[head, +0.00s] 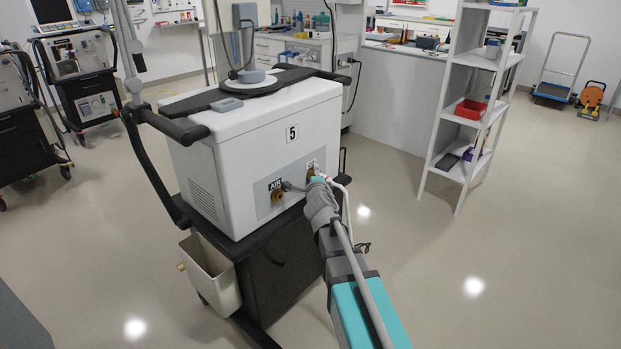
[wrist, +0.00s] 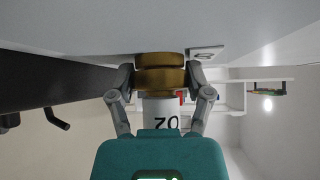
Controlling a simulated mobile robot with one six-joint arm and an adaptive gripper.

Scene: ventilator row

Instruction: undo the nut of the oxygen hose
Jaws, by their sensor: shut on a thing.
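The brass nut (wrist: 160,80) of the oxygen hose sits against the ventilator panel in the wrist view, with a brass collar behind it. My gripper (wrist: 161,88) is shut on this nut, one finger on each side. The white hose end (wrist: 161,112) below the nut bears an upside-down O2 mark. In the head view my gripper (head: 317,184) is at the right-hand port of ventilator 5 (head: 262,150) and largely hides the nut. The white hose (head: 347,205) hangs down beside my arm.
A second brass fitting (head: 277,195), under the AIR label (head: 275,184), is close to the left of my gripper. The black cart (head: 280,262) stands below the ventilator. A grey bin (head: 210,272) hangs at its left. A white shelf (head: 452,140) stands at right; the floor between is clear.

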